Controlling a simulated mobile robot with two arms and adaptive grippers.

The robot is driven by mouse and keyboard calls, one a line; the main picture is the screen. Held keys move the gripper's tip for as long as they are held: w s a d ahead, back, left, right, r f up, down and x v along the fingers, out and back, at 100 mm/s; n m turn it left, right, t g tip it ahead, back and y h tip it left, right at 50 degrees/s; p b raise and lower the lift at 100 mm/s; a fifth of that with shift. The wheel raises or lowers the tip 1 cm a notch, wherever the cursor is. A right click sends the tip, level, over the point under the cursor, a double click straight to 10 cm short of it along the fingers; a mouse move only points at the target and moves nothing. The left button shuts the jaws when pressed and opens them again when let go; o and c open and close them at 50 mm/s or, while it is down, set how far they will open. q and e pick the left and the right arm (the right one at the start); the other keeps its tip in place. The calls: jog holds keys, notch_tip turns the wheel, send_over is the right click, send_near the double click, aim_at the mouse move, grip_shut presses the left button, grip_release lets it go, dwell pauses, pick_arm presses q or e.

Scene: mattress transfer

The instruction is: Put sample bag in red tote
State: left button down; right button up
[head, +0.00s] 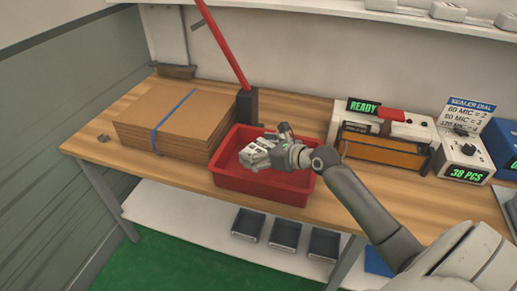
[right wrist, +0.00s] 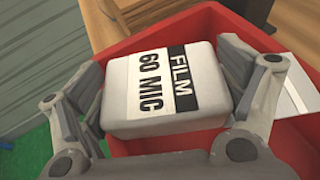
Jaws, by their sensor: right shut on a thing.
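The sample bag (right wrist: 160,90) is a pale grey-white block with a label reading "FILM 60 MIC". It also shows in the head view (head: 255,155). My right gripper (head: 268,149) is shut on it, with a finger on each side in the right wrist view. The red tote (head: 258,188) stands on the bench, and the bag is over its opening. I cannot tell whether the bag touches the tote's floor. My left gripper is not in view.
A strapped cardboard stack (head: 175,122) lies left of the tote. A black post with a red lever (head: 247,104) stands behind it. A sealer (head: 385,135) and a dial box (head: 462,155) stand to the right. A pale flat piece (right wrist: 280,97) shows inside the tote.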

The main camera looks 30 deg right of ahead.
jog(key=shift+f, duration=0.2)
jog(key=shift+f+b, duration=0.3)
jog(key=shift+f, duration=0.15)
jog(key=o, duration=0.9)
jog(key=shift+c, duration=0.2)
jog(key=shift+r, duration=0.1)
